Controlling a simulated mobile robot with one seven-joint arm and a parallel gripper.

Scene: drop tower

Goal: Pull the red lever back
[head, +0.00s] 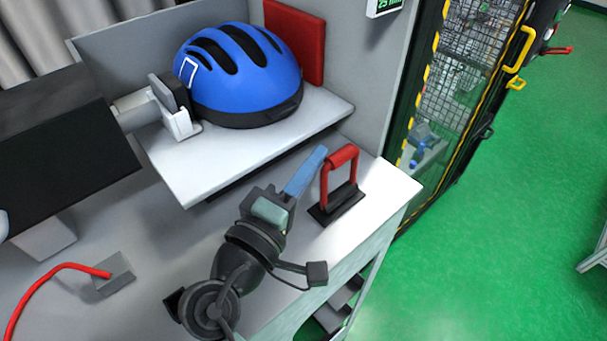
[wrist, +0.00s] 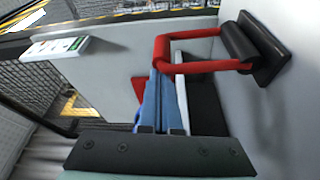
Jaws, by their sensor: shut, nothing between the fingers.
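The red lever (head: 326,183) is a U-shaped red handle on a black base, standing upright near the right end of the white bench. In the wrist view the lever (wrist: 205,66) reaches left from its black mount, with its crossbar at the tips of my fingers. My gripper (head: 321,152) is shut and empty, its blue fingers side by side just left of the lever in the head view. The fingers also show in the wrist view (wrist: 160,75). I cannot tell whether they touch the crossbar.
A blue helmet (head: 238,85) sits on a raised white shelf (head: 225,165) behind my gripper, beside a grey clamp-like fixture (head: 175,110). A red panel (head: 296,42) stands behind it. A mesh cage (head: 470,60) is at the right. A red cable (head: 55,272) lies at the left.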

